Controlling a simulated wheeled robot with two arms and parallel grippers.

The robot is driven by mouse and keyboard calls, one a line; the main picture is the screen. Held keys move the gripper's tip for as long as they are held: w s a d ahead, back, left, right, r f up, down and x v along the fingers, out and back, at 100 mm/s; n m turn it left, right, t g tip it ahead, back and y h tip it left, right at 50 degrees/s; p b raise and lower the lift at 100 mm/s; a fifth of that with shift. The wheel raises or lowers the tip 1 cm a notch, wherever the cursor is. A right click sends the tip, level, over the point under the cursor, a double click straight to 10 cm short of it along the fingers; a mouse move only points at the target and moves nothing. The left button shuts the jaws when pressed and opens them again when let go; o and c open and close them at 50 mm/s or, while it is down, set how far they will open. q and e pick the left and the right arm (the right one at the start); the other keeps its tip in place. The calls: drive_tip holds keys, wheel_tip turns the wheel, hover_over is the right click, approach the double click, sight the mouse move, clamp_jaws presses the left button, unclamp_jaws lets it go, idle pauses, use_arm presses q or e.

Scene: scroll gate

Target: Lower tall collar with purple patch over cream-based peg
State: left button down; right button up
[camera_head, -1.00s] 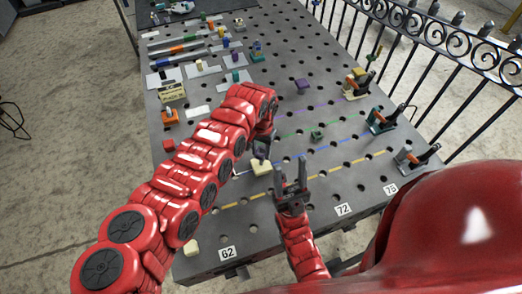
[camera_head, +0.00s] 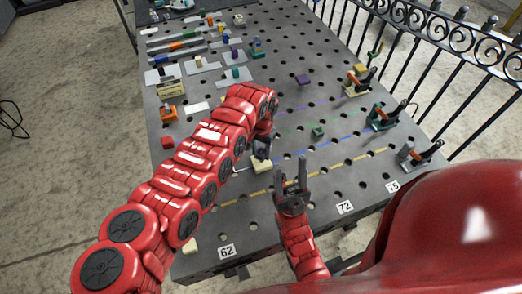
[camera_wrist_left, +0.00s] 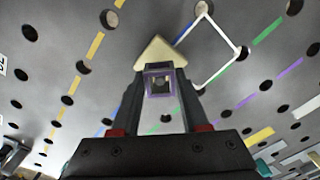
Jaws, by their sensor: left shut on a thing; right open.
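My left gripper (camera_head: 262,150) is over the cream base (camera_head: 262,166) of the peg, at the near middle of the table. In the left wrist view the left gripper (camera_wrist_left: 160,98) is shut on a small square hollow collar with a purple rim (camera_wrist_left: 159,74). The cream base (camera_wrist_left: 160,52) shows just beyond the collar as a pale corner. The collar lines up with the base, but I cannot tell whether it is around the peg or above it. The peg's shaft is mostly hidden. My right gripper (camera_head: 291,188) is open and empty, right of the base and nearer me.
The dark perforated table has coloured lines. A purple block (camera_head: 302,81) and a green block (camera_head: 318,131) stand farther off. Toggle clamps (camera_head: 384,116) line the right edge. An orange-based item (camera_head: 168,113) and a red block (camera_head: 168,142) lie left of my arm. Free surface lies right of the base.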

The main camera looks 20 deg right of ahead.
use_arm(q)
drive_tip(key=shift+c, duration=1.7)
unclamp_jaws()
wheel_tip(320, 180, up, 17)
drive_tip(key=p, duration=0.7)
drive_tip(key=shift+r, duration=0.2)
